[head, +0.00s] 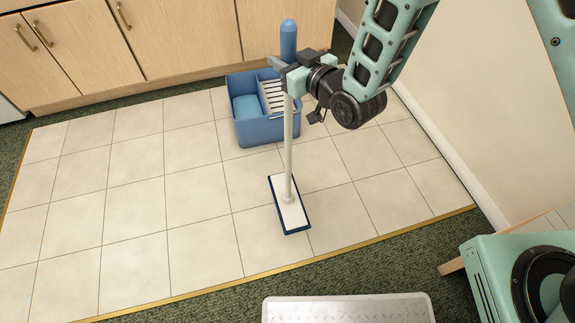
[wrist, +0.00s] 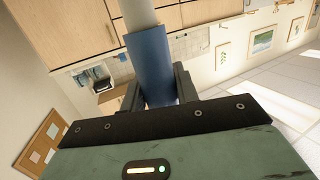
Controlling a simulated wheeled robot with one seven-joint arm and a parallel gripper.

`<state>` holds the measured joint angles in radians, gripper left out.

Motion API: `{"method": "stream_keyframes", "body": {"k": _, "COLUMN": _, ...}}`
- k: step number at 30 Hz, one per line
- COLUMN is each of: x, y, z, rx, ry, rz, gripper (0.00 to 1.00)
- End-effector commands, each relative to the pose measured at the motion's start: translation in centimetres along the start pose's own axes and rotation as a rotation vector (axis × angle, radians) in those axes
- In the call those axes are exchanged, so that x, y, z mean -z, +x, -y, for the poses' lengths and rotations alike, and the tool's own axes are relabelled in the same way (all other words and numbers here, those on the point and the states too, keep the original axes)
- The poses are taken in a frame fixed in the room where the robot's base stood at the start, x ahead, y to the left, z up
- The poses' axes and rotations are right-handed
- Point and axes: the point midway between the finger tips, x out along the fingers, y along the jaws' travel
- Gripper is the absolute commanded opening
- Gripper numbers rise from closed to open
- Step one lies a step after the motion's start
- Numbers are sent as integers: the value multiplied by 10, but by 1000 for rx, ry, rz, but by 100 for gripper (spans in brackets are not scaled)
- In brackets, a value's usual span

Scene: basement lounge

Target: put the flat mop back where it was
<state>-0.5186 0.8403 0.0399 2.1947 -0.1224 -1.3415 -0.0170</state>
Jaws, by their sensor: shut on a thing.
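The flat mop (head: 290,203) stands nearly upright in the head view, with a blue grip on top, a white pole and a white, blue-edged flat head on or just above the tiles. My gripper (head: 287,75) is shut around the pole near the blue grip. In the wrist view the mop's blue grip (wrist: 150,64) lies between the fingers of my gripper (wrist: 157,95). A blue bucket (head: 262,132) with a light grey wringer grid stands behind the mop. The mop head is in front of the bucket, apart from it.
Wooden cabinets (head: 180,38) line the back. A cream wall (head: 460,110) bounds the right side. A light metal-patterned platform (head: 347,309) is at the bottom edge. The tiled floor (head: 130,205) left of the mop is clear, with a brass strip and green carpet around it.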

Motion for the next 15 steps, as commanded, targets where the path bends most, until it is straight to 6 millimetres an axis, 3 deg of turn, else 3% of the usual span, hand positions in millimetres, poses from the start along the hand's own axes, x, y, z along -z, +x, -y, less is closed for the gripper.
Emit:
{"method": "stream_keyframes", "body": {"k": 4, "x": -10, "y": 2, "z": 0, "rx": 0, "ry": 0, "rz": -3, "gripper": 0}}
{"method": "stream_keyframes", "body": {"k": 10, "x": -46, "y": 6, "z": 0, "rx": 0, "ry": 0, "rz": -1, "gripper": 0}}
{"method": "stream_keyframes", "body": {"k": 15, "x": -59, "y": 8, "z": 0, "rx": 0, "ry": 0, "rz": -5, "gripper": 0}}
